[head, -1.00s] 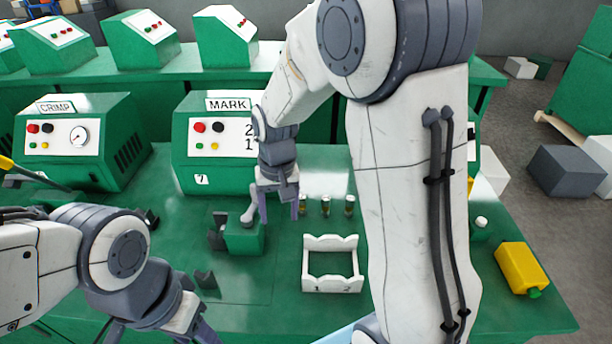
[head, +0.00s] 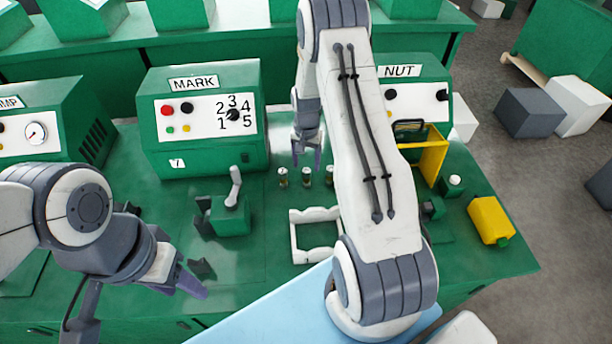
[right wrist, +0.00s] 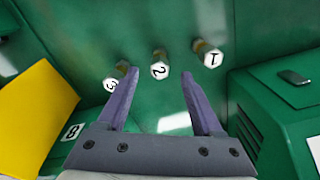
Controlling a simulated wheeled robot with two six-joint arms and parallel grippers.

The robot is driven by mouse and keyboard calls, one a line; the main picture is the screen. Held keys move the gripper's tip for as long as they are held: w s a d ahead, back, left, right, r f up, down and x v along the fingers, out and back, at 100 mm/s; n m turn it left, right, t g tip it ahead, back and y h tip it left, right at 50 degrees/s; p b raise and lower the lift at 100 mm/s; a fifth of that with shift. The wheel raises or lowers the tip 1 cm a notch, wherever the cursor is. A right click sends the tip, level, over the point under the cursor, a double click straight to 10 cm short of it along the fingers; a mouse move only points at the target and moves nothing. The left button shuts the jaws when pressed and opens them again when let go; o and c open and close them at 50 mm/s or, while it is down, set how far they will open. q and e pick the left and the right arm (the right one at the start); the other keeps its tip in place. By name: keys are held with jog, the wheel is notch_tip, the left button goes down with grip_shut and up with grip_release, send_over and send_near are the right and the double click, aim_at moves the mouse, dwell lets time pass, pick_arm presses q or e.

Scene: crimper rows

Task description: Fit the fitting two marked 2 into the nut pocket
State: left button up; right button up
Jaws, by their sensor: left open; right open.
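Fitting two (head: 306,177) stands in the middle of a row of three small fittings on the green bench. Its white top, marked 2 (right wrist: 159,70), shows in the right wrist view between fittings 3 (right wrist: 111,86) and 1 (right wrist: 213,58). My right gripper (head: 307,160) is open and empty, just behind the row, with the middle fitting between the lines of its fingers (right wrist: 158,80). My left gripper (head: 193,285) is open and empty at the front left. The NUT machine (head: 410,95) stands at the right. A small green fixture (head: 434,208) before it is partly hidden by my right arm; its pocket is unclear.
A white tray (head: 296,240) lies in front of the fittings. A green fixture with a white lever (head: 234,190) stands left of them, before the MARK machine (head: 165,135). A yellow guard (head: 432,155) and yellow bottle (head: 490,220) are at the right.

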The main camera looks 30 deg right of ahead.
aim_at(307, 170)
notch_tip(307, 170, down, 3)
jog(key=shift+f+p, duration=0.15)
jog(key=shift+p, duration=0.6)
jog(key=shift+f, duration=0.5)
grip_shut()
jog(key=shift+r, duration=0.1)
